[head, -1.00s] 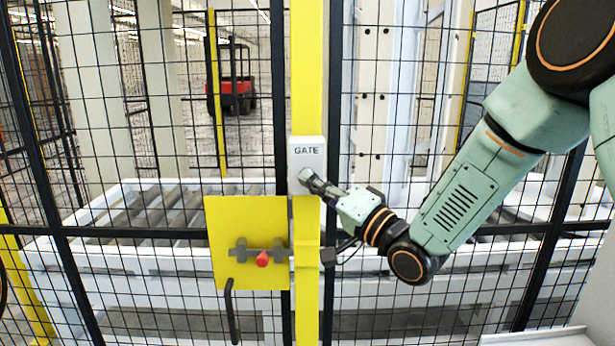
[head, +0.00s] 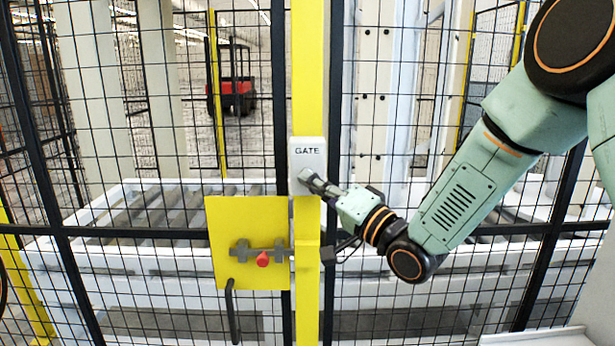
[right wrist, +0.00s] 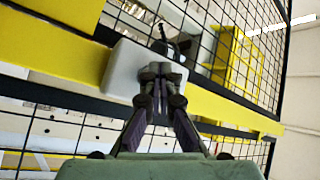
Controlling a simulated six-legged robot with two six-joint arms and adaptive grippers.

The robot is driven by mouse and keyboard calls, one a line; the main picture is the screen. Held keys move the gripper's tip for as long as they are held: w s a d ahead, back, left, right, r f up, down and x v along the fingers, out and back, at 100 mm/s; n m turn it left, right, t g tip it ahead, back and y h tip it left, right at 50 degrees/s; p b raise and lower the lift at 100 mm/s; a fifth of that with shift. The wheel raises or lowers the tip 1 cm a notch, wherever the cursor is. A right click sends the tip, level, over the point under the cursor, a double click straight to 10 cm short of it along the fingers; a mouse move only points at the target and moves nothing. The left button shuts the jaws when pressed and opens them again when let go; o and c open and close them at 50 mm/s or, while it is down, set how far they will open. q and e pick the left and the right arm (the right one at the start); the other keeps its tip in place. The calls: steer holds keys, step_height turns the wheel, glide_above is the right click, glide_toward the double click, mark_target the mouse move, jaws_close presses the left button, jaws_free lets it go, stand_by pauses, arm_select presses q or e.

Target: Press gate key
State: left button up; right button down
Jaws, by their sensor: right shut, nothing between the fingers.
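The gate box (head: 308,153) is a small white box marked "GATE" on the yellow post, in the middle of the head view. My right gripper (head: 305,176) is shut and empty, with its fingertips at the lower part of the box front, over the spot where a key would be. The key itself is hidden behind the fingertips. In the right wrist view the closed fingertips (right wrist: 161,72) are in front of the white box (right wrist: 126,68) and appear to touch it or be very close; I cannot tell which. My left gripper is not in view.
A yellow latch plate (head: 222,215) with a grey bolt and red knob (head: 263,259) is left of the yellow post (head: 307,270). Black mesh fence surrounds it. Behind the fence are a roller conveyor (head: 150,212) and a red forklift (head: 236,90).

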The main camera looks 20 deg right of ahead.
steer(key=shift+s+a, duration=0.2)
steer(key=shift+s, duration=0.45)
steer(key=shift+s+a, duration=0.25)
steer(key=shift+s, duration=0.55)
steer(key=shift+s+a, duration=0.2)
steer(key=shift+s, duration=0.55)
steer(key=shift+s+a, duration=0.25)
steer(key=shift+s, duration=0.55)
